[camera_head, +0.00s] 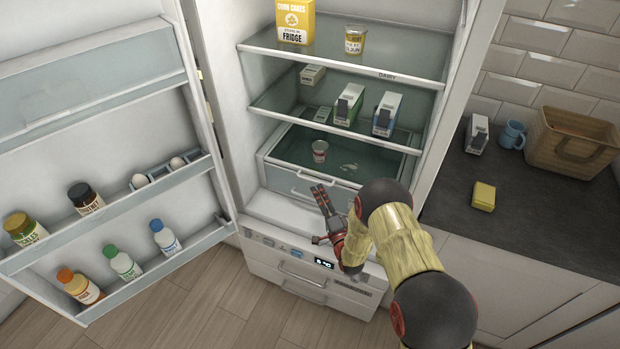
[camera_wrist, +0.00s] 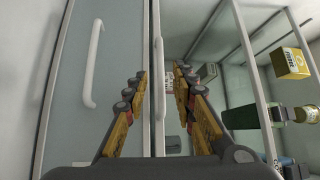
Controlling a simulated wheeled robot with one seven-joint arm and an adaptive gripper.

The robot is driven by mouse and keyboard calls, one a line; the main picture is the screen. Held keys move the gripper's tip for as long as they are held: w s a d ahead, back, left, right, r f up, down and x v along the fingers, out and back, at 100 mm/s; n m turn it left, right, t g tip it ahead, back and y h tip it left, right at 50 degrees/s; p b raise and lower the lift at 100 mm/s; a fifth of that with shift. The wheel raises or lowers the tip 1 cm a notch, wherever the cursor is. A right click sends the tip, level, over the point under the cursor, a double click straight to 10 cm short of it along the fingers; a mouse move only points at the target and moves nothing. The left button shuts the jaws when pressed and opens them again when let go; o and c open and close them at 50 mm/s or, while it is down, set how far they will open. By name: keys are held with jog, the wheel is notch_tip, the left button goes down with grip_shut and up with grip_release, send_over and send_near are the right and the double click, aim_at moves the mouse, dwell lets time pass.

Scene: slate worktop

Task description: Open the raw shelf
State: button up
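The refrigerator's door stands open. At the bottom of its main compartment is a pale drawer (camera_head: 280,179) with a white bar handle (camera_head: 305,191); I cannot read a "raw" label on it. My gripper (camera_head: 323,186) is in front of this drawer, at its handle. In the wrist view my gripper (camera_wrist: 161,72) has its two fingers apart, with a white vertical handle bar (camera_wrist: 159,98) showing between them. Whether the fingers touch the bar cannot be told. A second white handle (camera_wrist: 92,64) shows to the left in the wrist view.
Below are lower drawers with a handle (camera_head: 303,282). Cartons (camera_head: 348,105) and a yellow box (camera_head: 295,20) stand on the shelves above; a small cup (camera_head: 320,151) is just behind the drawer front. The open door (camera_head: 95,120) holds bottles at left. A worktop (camera_head: 525,205) is at right.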

aim_at(312, 180)
jog(key=shift+b+x, duration=0.8)
jog(key=shift+x, duration=2.8)
jog(key=shift+c, duration=0.4)
grip_shut()
